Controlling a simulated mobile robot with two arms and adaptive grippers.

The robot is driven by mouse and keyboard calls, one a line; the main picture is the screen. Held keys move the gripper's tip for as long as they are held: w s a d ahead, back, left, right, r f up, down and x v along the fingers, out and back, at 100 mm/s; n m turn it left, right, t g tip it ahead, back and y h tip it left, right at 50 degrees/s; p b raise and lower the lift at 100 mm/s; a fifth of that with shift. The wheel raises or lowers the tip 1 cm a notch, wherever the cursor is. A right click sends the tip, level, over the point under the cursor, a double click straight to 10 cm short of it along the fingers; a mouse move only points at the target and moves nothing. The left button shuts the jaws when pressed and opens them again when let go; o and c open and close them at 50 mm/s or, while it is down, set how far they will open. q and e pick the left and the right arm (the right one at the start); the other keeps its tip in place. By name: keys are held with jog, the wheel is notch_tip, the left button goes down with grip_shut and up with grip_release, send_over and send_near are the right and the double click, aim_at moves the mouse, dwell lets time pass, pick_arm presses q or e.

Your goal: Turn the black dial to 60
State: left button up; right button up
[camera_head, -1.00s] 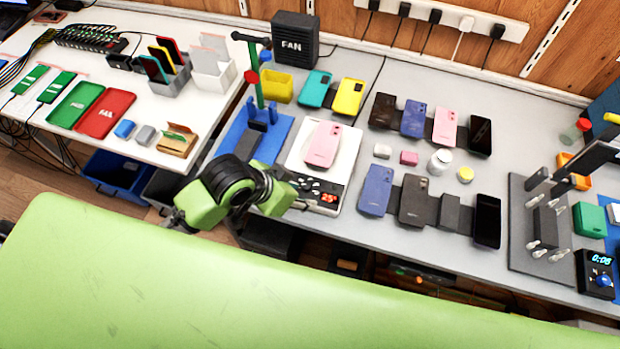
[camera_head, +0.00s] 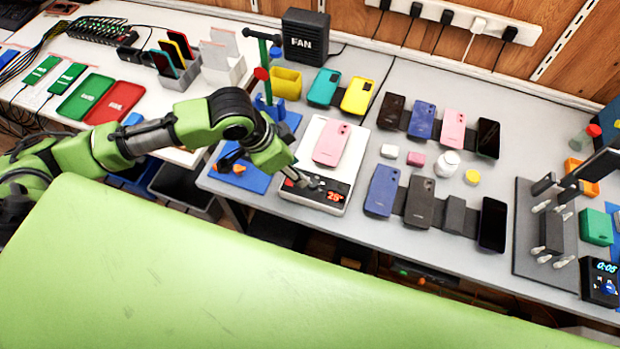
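A heating plate (camera_head: 295,160) with a white top and a black front panel (camera_head: 312,197) stands on the grey table. Its red display (camera_head: 335,196) reads about 25°. A pink phone (camera_head: 331,143) lies on the plate. My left gripper (camera_head: 303,182) is over the left part of the panel, tilted down, with its tips at or just above the panel controls. The black dial cannot be made out clearly; the gripper covers part of the panel. Whether the fingers are open or shut is too small to tell. My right gripper is not in view.
A blue stand (camera_head: 238,178) with a green post is just left of the plate, near my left arm. A yellow bin (camera_head: 286,82) and black fan (camera_head: 305,38) are behind. Several phones lie to the right. A timer (camera_head: 600,283) sits at far right.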

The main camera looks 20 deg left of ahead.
aim_at(312, 183)
pick_arm(q)
jog(key=x, duration=0.9)
jog(key=shift+f+p, duration=0.25)
jog(key=shift+p, duration=0.1)
grip_shut()
